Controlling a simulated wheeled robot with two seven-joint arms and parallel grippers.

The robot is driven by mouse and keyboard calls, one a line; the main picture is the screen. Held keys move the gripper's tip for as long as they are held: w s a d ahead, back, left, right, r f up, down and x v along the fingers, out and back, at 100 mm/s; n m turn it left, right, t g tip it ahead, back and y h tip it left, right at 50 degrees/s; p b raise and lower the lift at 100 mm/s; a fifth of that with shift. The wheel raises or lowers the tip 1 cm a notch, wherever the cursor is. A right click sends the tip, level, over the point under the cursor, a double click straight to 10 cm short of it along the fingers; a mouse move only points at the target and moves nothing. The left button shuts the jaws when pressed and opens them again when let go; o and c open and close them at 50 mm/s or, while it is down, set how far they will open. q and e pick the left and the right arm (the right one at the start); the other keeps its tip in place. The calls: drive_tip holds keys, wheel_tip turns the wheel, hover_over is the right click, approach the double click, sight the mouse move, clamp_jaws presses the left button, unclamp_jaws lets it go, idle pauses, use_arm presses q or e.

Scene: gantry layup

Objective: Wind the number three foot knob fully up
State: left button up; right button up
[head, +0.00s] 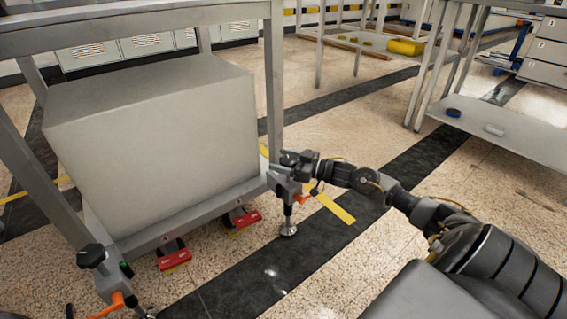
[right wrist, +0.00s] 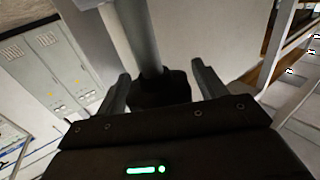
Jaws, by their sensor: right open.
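My right gripper (head: 287,168) is at the right front corner of the grey metal frame, at the top of its foot. In the right wrist view the gripper's two fingers (right wrist: 162,88) stand apart, one on each side of a black foot knob (right wrist: 160,90). A gap shows beside the knob, and I cannot tell whether either finger touches it. In the head view the gripper mostly hides this knob. Below it, the foot's spindle ends in a round metal pad (head: 288,229) at the floor. No number is readable on the knob. My left gripper is out of view.
A large grey box (head: 150,140) fills the frame's lower shelf. Another black knob (head: 91,255) and an orange lever (head: 110,306) are at the left front corner. Red-edged casters (head: 174,259) sit underneath. A second orange lever (head: 303,198) is beside the right foot. A low table shelf (head: 500,128) stands right.

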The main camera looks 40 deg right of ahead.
drive_tip(key=shift+c, duration=0.2)
drive_tip(key=c, duration=0.9)
drive_tip(key=shift+r+n+g+y+p, duration=0.25)
drive_tip(key=shift+n+g+y+p, duration=0.15)
drive_tip(key=shift+n+y+p, duration=0.15)
drive_tip(key=shift+c, duration=0.2)
drive_tip(key=shift+f+n+g+y, duration=0.1)
drive_tip(key=shift+n+g+y, duration=0.4)
drive_tip(key=shift+y, duration=0.25)
drive_tip(key=shift+a+f+n+g+y+b, duration=0.1)
drive_tip(key=shift+f+n+g+y+b, duration=0.05)
drive_tip(key=shift+n+g+y+b, duration=0.4)
drive_tip(key=shift+s+a+f+n+g+y+b, duration=0.1)
drive_tip(key=shift+s+a+n+g+y+b, duration=0.1)
drive_tip(key=shift+n+g+y+b, duration=0.4)
drive_tip(key=shift+g+y, duration=0.35)
drive_tip(key=shift+g, duration=0.1)
